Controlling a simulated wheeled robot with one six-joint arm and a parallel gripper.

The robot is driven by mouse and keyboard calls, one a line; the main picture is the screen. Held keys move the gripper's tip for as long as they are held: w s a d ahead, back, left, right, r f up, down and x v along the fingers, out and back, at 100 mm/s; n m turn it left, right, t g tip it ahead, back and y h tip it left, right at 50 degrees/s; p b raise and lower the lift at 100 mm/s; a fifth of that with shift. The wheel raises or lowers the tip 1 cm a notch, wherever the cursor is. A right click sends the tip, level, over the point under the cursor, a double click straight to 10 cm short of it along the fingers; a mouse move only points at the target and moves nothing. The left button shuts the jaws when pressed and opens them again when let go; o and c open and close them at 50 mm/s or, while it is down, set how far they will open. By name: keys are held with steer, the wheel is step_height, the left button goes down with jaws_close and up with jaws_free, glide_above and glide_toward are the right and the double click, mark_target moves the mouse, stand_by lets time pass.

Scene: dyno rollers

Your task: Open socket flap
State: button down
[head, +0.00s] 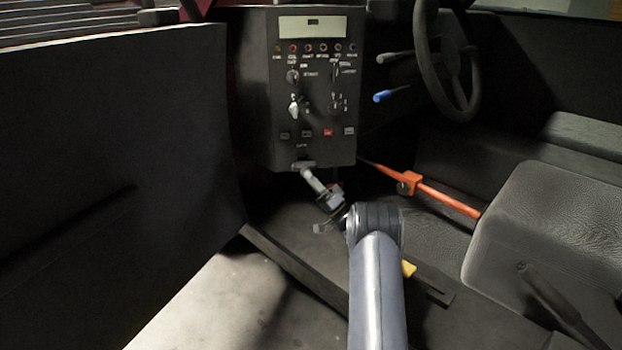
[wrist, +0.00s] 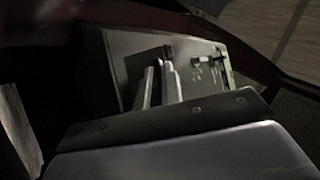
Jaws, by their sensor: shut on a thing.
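The dark control panel (head: 315,100) stands in the middle of the head view. The socket flap (head: 301,164) is at its lower edge, small and partly covered by my gripper. My gripper (head: 305,171) reaches up to it from below, with my arm coming from the bottom of the view. In the wrist view the two pale fingers of my gripper (wrist: 160,72) are close together against the panel face (wrist: 198,72). They are shut on the flap, which is mostly hidden between and behind the fingertips. How far the flap is tilted cannot be told.
Knobs and switches (head: 294,106) sit above the flap. A steering wheel (head: 447,60) and a blue-tipped lever (head: 382,97) are to the right. An orange bar (head: 440,196) crosses at the right, near a grey seat (head: 550,230). A dark door panel (head: 110,150) fills the left.

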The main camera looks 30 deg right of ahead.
steer(key=shift+f+n, duration=0.1)
steer(key=shift+n, duration=0.2)
steer(key=c, duration=1.6)
jaws_free()
steer(key=shift+o, duration=0.2)
